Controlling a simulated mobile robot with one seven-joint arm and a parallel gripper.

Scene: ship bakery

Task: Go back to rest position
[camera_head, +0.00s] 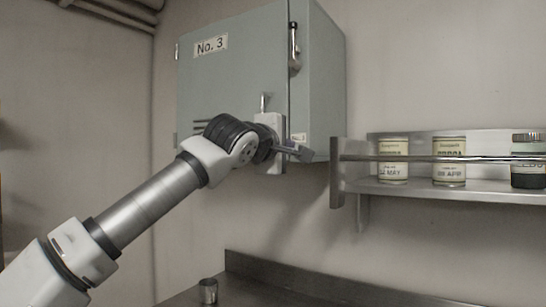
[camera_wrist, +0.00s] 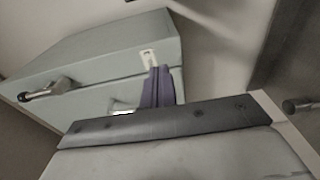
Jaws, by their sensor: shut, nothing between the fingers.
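My gripper (camera_head: 303,153) is at the end of my raised arm, in front of the lower right corner of a grey-blue wall cabinet marked No. 3 (camera_head: 235,80). In the wrist view its fingers (camera_wrist: 160,86) are together with nothing between them. The cabinet (camera_wrist: 100,60) shows tilted behind them there. Its door looks closed. I cannot tell whether the fingertips touch the cabinet.
The cabinet has a latch handle (camera_head: 294,45) on its upper right. A small metal cup (camera_head: 208,291) stands on the steel counter (camera_head: 260,290) below.

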